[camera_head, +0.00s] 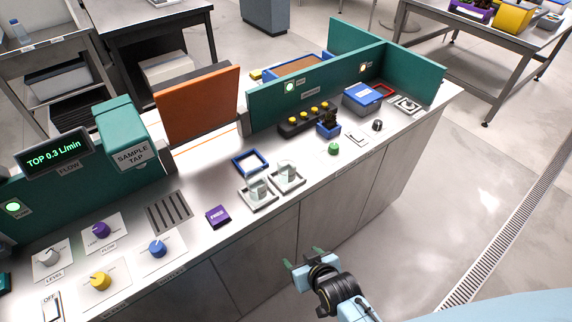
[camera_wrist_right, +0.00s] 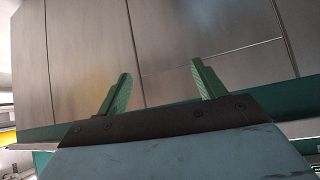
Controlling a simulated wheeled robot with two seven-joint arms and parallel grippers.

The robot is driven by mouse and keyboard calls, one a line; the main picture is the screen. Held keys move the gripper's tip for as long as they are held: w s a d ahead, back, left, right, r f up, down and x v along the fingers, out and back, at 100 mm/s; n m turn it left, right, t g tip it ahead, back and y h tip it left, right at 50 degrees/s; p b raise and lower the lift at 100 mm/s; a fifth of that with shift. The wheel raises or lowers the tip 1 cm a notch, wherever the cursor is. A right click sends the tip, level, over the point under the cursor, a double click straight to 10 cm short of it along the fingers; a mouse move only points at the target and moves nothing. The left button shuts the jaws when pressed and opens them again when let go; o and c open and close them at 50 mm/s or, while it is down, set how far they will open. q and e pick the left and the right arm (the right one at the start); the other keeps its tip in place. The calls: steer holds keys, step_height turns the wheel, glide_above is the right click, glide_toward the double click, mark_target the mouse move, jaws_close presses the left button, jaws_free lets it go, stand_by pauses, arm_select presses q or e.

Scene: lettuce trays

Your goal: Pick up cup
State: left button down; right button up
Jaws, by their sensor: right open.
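Two clear cups stand side by side on small square trays on the counter in the head view. The left cup (camera_head: 257,188) is on one tray (camera_head: 265,205) and the right cup (camera_head: 286,170) is on another tray (camera_head: 300,183). My right gripper (camera_head: 303,258) is open and empty, in front of the counter's cabinet doors and apart from the cups. My left gripper is not in view.
A blue square frame (camera_head: 250,163) lies behind the cups, and a purple block (camera_head: 218,216) lies to their left. A green knob (camera_head: 334,149) is to their right. Teal dividers (camera_head: 270,100) and an orange panel (camera_head: 198,103) stand behind.

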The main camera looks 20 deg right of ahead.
mark_target(292, 172)
steer(key=w+d+r+m+t+p, duration=0.1)
steer(key=w+r+t, duration=0.15)
steer(key=r, duration=0.75)
steer(key=w+d+r+t, duration=0.15)
steer(key=w+r, duration=0.25)
steer(key=r, duration=0.6)
steer(key=shift+h, duration=0.4)
steer(key=x, duration=0.4)
steer(key=b+x, duration=0.1)
steer(key=x, duration=0.2)
steer(key=shift+w+a+r, duration=0.1)
steer(key=shift+a+r, duration=0.05)
steer(key=shift+r, duration=0.2)
steer(key=shift+a+b+x, duration=0.15)
steer(key=shift+b+x, duration=0.15)
steer(key=shift+x, duration=1.15)
steer(key=shift+a+b+x, duration=0.2)
steer(key=shift+b+x, duration=0.05)
steer(key=shift+x, duration=1.2)
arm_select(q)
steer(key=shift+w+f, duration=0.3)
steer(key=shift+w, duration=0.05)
arm_select(e)
steer(key=shift+f, duration=0.1)
